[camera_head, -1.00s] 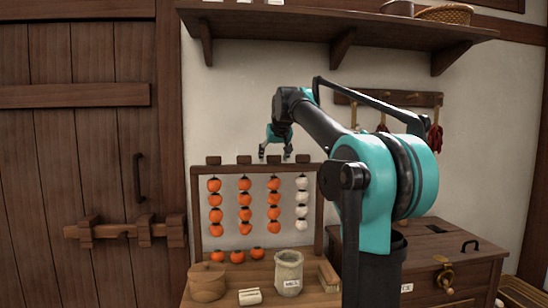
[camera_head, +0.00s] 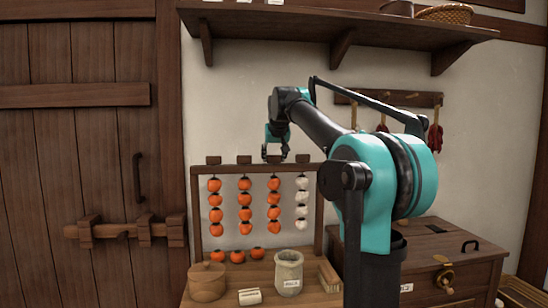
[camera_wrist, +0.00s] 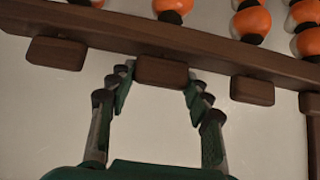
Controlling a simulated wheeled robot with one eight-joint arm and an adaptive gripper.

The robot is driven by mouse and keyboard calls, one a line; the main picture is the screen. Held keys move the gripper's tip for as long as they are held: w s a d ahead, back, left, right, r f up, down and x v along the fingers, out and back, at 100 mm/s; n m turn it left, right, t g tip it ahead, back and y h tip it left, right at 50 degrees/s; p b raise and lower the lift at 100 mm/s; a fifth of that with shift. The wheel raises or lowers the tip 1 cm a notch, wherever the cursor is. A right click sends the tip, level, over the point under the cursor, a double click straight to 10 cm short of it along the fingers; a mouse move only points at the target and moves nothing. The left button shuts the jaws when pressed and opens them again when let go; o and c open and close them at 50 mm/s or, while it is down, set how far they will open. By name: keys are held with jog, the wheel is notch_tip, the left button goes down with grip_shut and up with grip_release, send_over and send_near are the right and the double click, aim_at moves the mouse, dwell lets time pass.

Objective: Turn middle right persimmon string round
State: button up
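The rack (camera_head: 196,205) holds four hanging strings. The middle right persimmon string (camera_head: 273,197) shows orange fruit toward the head camera. In the wrist view, its top persimmon (camera_wrist: 172,5) shows orange and a pale part; the rest is cut off. Its wooden block (camera_wrist: 160,72) sits on the top beam (camera_wrist: 200,45). My gripper (camera_head: 275,155) is above that beam, pointing down. In the wrist view its fingers (camera_wrist: 159,85) are open, one on each side of the block, with tips close to its ends; I cannot tell whether they touch.
Neighbouring blocks (camera_wrist: 57,52) and (camera_wrist: 252,90) stand close on either side. The white string (camera_head: 302,200) hangs at right. Below are loose persimmons (camera_head: 237,256), a lidded tub (camera_head: 207,282) and a jar (camera_head: 289,272). A shelf (camera_head: 330,25) is above.

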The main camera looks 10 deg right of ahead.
jog(key=o, duration=0.4)
jog(key=v, duration=1.2)
